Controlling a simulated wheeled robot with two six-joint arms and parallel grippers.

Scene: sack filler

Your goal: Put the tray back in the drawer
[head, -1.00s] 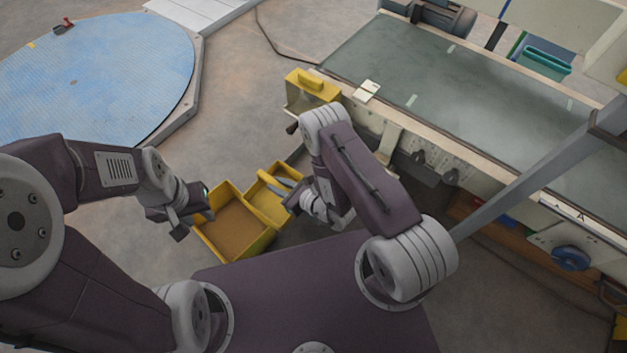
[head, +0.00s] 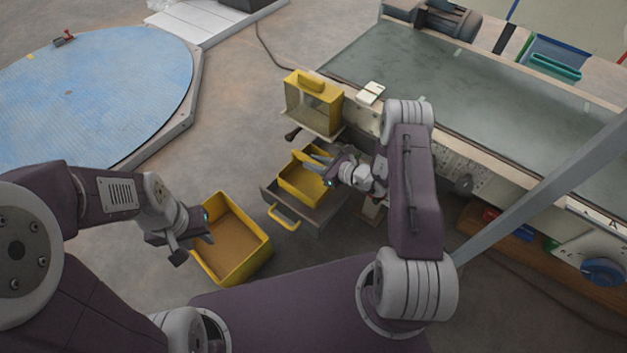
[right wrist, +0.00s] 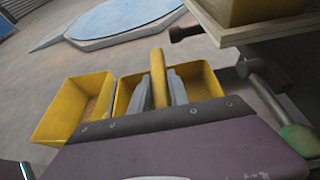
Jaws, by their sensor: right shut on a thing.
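The small yellow tray (head: 303,189) is over the open grey drawer (head: 312,219), which has a yellow handle (head: 284,218). I cannot tell whether the tray rests on the drawer bottom. My right gripper (head: 318,162) is shut on the tray's raised yellow bar. In the right wrist view the fingers lie on both sides of this bar (right wrist: 158,75), with the tray (right wrist: 208,82) around it. My left gripper (head: 190,232) is at the left side of a larger yellow bin (head: 246,268); its finger gap is unclear.
A yellow box-like housing (head: 313,92) with a dark knob below stands behind the drawer at the bench end. The long bench with a grey-green belt (head: 440,85) runs to the right. A blue round platform (head: 95,85) lies at the left. Floor between is clear.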

